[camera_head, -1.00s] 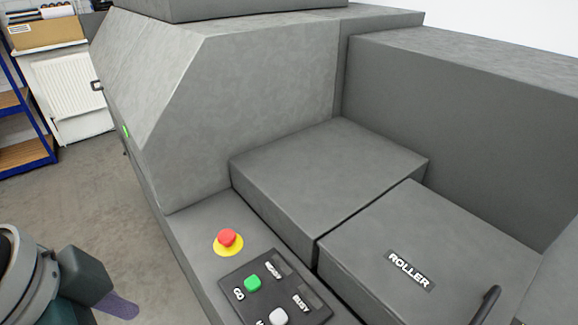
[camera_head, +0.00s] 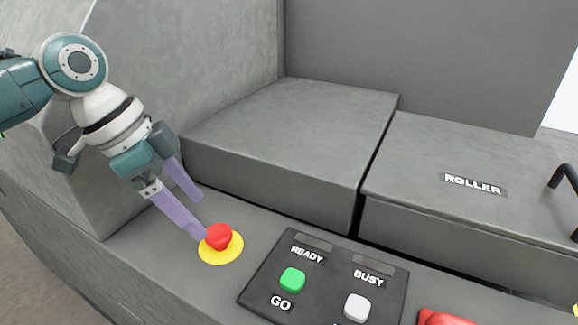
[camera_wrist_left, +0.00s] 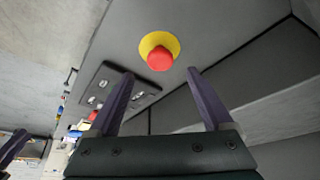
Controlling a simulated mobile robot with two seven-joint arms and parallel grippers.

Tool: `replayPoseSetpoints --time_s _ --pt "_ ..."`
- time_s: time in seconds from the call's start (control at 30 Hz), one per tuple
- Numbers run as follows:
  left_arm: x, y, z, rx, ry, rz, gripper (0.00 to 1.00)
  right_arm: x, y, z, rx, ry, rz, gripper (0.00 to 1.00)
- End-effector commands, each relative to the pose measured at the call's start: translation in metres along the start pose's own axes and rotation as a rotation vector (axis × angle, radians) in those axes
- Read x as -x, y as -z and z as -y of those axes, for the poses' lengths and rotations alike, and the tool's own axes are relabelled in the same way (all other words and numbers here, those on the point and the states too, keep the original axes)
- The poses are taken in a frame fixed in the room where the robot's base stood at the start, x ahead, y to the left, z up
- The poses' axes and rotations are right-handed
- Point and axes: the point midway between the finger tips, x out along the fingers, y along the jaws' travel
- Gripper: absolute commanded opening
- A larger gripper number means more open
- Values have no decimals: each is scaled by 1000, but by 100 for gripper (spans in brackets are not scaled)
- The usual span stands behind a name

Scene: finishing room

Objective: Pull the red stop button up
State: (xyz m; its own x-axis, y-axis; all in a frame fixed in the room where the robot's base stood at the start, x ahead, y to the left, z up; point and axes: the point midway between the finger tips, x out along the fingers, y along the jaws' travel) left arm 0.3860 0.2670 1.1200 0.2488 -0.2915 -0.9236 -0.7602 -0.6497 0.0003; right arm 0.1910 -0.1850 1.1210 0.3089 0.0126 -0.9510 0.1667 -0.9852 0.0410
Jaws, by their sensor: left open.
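The red stop button (camera_head: 219,236) sits on a round yellow base (camera_head: 222,256) on the grey machine's front ledge. My left gripper (camera_head: 197,216) is open, with its two purple fingers pointing down toward the button from the upper left. In the left wrist view the red button (camera_wrist_left: 160,58) shows beyond the fingertips of the left gripper (camera_wrist_left: 161,72), roughly midway between them sideways. The fingers do not appear to hold it. Whether a fingertip touches the button's edge I cannot tell.
Right of the button is a dark control panel (camera_head: 260,291) with a green GO button (camera_head: 292,280) and a white button (camera_head: 356,306). Behind rise grey machine blocks, one with a ROLLER label (camera_head: 473,184) and a black handle (camera_head: 566,178). A red object (camera_head: 447,318) shows at the bottom edge.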

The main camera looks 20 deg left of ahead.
Motion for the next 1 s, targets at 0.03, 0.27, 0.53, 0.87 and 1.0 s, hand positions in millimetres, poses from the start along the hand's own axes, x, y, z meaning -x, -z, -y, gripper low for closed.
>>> replayPoseSetpoints --time_s 0.03,0.27,0.53,0.87,1.0 --pt "-11 1 -1 2 -4 -2 84 0 0 0 1 -1 0 49" --pt "-44 0 0 0 -1 0 84 -4 -1 0 1 0 0 49" --pt "-52 0 0 0 0 1 84 -4 -1 1 -2 3 0 49" --pt "-52 0 0 -1 0 1 60 -4 -1 3 -6 8 0 49" --pt "-51 0 0 0 0 1 45 -4 -1 3 -6 8 1 49"
